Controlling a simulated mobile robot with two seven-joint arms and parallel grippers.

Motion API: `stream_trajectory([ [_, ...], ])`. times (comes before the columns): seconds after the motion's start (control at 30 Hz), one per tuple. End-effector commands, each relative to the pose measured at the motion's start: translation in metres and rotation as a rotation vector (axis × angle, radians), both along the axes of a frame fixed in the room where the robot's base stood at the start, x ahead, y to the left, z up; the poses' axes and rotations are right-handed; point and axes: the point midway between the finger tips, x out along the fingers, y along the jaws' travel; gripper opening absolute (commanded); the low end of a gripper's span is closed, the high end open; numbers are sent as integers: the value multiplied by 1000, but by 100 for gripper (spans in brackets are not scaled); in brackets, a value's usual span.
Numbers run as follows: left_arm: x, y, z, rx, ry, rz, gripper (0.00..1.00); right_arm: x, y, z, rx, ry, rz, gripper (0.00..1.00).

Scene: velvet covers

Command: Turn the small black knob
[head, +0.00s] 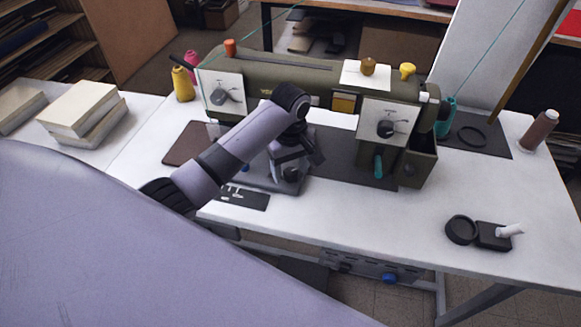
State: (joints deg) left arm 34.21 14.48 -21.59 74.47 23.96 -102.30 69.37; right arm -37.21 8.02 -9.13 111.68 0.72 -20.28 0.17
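A green sewing machine (290,72) stands on the white table. A black knob (386,129) sits on the white plate at its right end. Another black knob (219,97) sits on the white plate at its left end. I cannot tell which of them is the small one. My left arm reaches in from the left and bends down in front of the machine's middle. My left gripper (292,172) is low in front of the machine, between the two plates and apart from both knobs. Its fingers are too small and dark to read. My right gripper is not in view.
Books (80,108) are stacked at the left. Yellow (182,84) and brown (540,130) thread spools stand on the table, with a black round object (461,229) at front right. The table's right front is mostly clear. A blue knob (390,278) is below the table.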

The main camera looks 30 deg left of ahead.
Motion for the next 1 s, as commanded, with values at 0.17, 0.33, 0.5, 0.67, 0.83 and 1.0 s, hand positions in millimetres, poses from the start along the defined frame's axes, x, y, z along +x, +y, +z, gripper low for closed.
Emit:
stream_trajectory([
  [0.17, 0, -1, 3, -2, 1, -2, 63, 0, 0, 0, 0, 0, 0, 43],
  [0.33, 0, -1, 26, -2, -2, -2, 63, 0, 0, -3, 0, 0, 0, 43],
  [0.5, 0, -1, 54, -2, -3, -2, 63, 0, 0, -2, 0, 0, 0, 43],
  [0.67, 0, -1, 69, -1, -2, 0, 63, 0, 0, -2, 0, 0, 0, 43],
  [0.83, 0, 0, 72, -1, 0, 0, 63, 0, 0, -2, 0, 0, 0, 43],
  [1.0, 0, 0, 72, -1, 1, 0, 63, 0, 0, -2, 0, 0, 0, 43],
])
